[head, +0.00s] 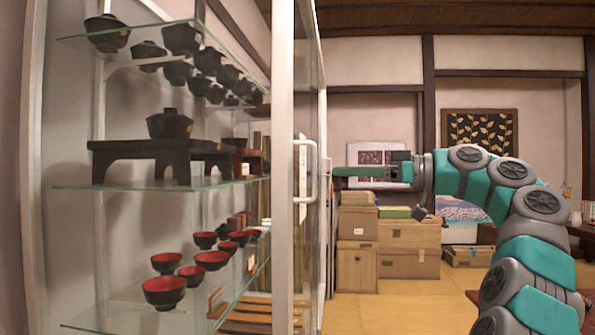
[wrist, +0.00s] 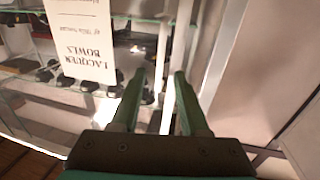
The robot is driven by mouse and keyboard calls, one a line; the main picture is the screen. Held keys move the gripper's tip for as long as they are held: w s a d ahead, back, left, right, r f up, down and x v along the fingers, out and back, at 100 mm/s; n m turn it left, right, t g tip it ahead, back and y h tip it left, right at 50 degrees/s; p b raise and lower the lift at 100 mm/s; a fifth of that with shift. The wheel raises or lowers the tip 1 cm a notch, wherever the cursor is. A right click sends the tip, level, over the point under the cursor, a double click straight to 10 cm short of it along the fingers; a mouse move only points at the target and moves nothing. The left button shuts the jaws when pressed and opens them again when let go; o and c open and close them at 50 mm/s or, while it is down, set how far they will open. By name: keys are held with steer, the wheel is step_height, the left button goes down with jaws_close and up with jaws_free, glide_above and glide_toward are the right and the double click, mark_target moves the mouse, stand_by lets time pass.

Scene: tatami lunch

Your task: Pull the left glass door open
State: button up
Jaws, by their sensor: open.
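The white-framed glass cabinet (head: 283,120) stands on the left in the head view. A pale D-shaped handle (head: 314,172) shows beside the frame's upright. I cannot tell whether the left door stands ajar. My gripper (head: 335,172) points left, its fingertips close to the right of the handle; contact cannot be told. In the wrist view my gripper (wrist: 158,75) is open, with two green fingers apart. A pale upright bar (wrist: 165,60) shows between and beyond them; I cannot tell if it is the handle.
Glass shelves (head: 130,187) hold several dark and red bowls (head: 163,291) and a black stand (head: 150,155). A paper sign reading "Lacquer Bowls" (wrist: 82,35) hangs upside down in the wrist view. Wooden boxes (head: 408,255) stand behind my arm. Tatami floor (head: 400,312) is open in front.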

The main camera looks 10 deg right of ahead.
mark_target(314, 193)
steer(key=b+x, duration=0.1)
steer(key=x, duration=0.6)
steer(key=shift+w+a, duration=0.1)
steer(key=shift+a, duration=0.1)
steer(key=shift+f, duration=0.1)
jaws_close()
stand_by(1.1)
